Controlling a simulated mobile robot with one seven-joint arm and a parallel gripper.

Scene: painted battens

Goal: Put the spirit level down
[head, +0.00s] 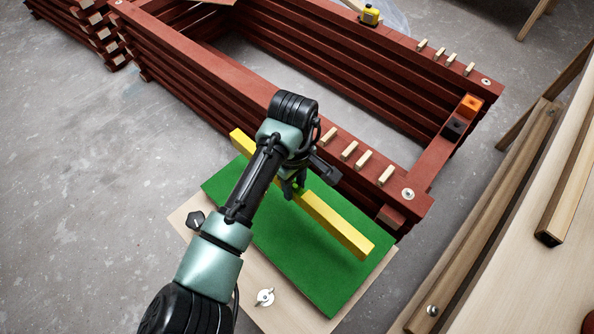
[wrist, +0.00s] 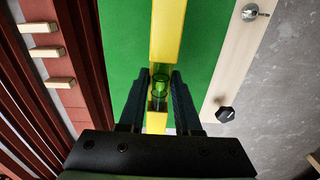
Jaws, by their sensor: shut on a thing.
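The spirit level (head: 336,222) is a long yellow bar lying across the view above a green mat (head: 285,262). My gripper (head: 291,188) is around its middle, partly hidden by my own arm in the head view. In the wrist view my gripper (wrist: 159,95) has a dark finger on each side of the yellow level (wrist: 167,30), at its green vial. The green mat (wrist: 125,40) shows behind the level. I cannot tell whether the level touches the mat or is held just above it.
The mat lies on a pale board (head: 252,292) with a black knob (head: 196,219) and a metal wing fitting (head: 265,297). Red stacked battens (head: 215,65) with small wooden blocks stand behind.

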